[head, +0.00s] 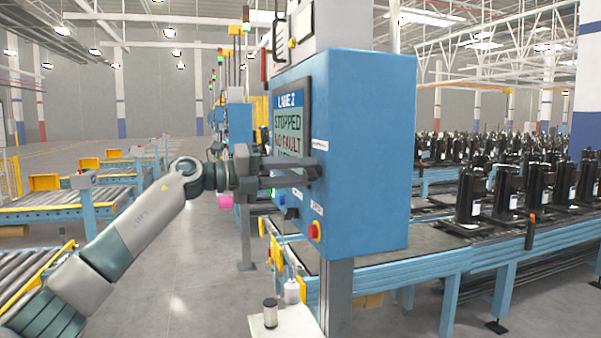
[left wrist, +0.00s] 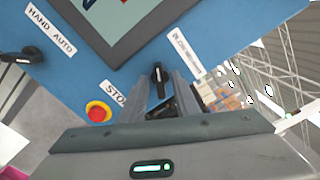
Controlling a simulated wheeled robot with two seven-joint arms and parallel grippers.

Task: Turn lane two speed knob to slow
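The lane two control cabinet (head: 365,150) is a blue box whose screen (head: 289,120) reads "LANE 2 STOPPED NO FAULT". My left gripper (head: 312,168) reaches from the left to the panel face, just below and right of the screen. In the left wrist view, a black knob (left wrist: 158,74) sits on the blue panel between the tips of my left gripper (left wrist: 163,78). The fingers look parted around it; contact is unclear. A label (left wrist: 186,50) beside the knob is too small to read. The knob is hidden in the head view. My right gripper is out of view.
A red stop button (head: 314,232) sits low on the panel; it shows left of the fingers in the left wrist view (left wrist: 98,111). A black hand/auto switch (left wrist: 22,56) is farther left. Black compressors (head: 474,195) stand on the conveyor at right.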

